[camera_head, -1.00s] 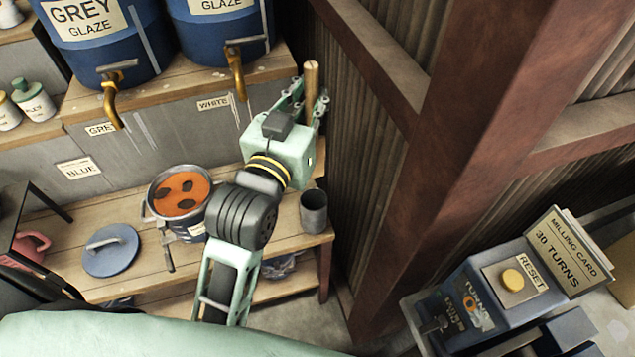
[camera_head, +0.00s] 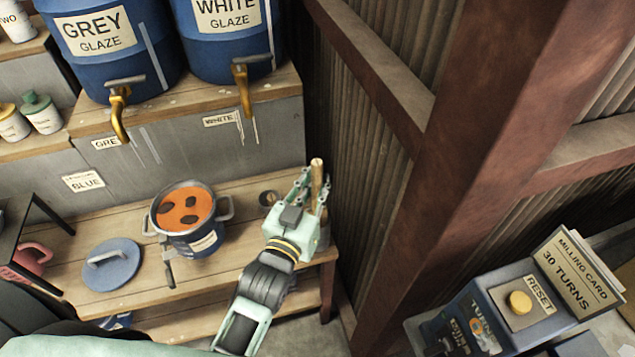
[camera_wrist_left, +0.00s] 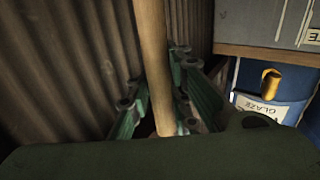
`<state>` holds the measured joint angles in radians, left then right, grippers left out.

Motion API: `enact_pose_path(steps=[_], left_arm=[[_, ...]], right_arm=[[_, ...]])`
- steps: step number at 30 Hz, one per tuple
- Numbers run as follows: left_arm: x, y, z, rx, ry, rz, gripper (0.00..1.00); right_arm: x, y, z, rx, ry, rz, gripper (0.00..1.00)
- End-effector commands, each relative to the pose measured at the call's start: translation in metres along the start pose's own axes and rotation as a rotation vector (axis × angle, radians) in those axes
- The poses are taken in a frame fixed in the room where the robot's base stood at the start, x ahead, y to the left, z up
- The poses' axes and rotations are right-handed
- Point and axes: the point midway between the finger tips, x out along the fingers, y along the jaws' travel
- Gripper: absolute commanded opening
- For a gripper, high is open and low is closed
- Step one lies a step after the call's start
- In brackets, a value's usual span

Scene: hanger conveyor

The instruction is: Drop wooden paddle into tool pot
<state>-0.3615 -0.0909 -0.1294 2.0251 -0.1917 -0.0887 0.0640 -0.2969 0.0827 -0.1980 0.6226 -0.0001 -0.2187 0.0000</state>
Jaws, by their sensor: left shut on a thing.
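The wooden paddle (camera_head: 317,174) is a light round stick in the head view. My left gripper (camera_head: 312,190) is shut on it and holds it nearly upright at the right end of the bench. In the left wrist view the paddle (camera_wrist_left: 154,65) runs down between the green fingers (camera_wrist_left: 160,105). Its lower end is hidden. The grey tool pot is not clearly visible now; my gripper and wrist cover the bench end where it stood. I cannot tell whether the paddle is over it. My right gripper is not in view.
A pot of orange glaze (camera_head: 190,240) stands on the wooden bench, with a blue lid (camera_head: 110,265) left of it. A small brown round item (camera_head: 268,198) lies beside my gripper. The corrugated wall (camera_head: 350,150) and red post (camera_head: 450,170) are close on the right.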

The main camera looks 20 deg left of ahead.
Motion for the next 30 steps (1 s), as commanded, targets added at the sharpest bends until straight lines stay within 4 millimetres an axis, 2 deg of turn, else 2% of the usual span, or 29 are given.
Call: enact_pose_path(steps=[23, 24, 30], left_arm=[[0.000, 0.000, 0.013, 0.000, 0.002, 0.000, 0.00], [0.000, 0.000, 0.013, 0.000, 0.001, 0.000, 0.19], [0.000, 0.000, 0.013, 0.000, 0.001, 0.000, 0.36]], right_arm=[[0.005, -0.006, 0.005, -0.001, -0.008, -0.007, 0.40], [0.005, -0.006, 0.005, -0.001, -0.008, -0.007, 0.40], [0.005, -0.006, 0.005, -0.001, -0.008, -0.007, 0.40]])
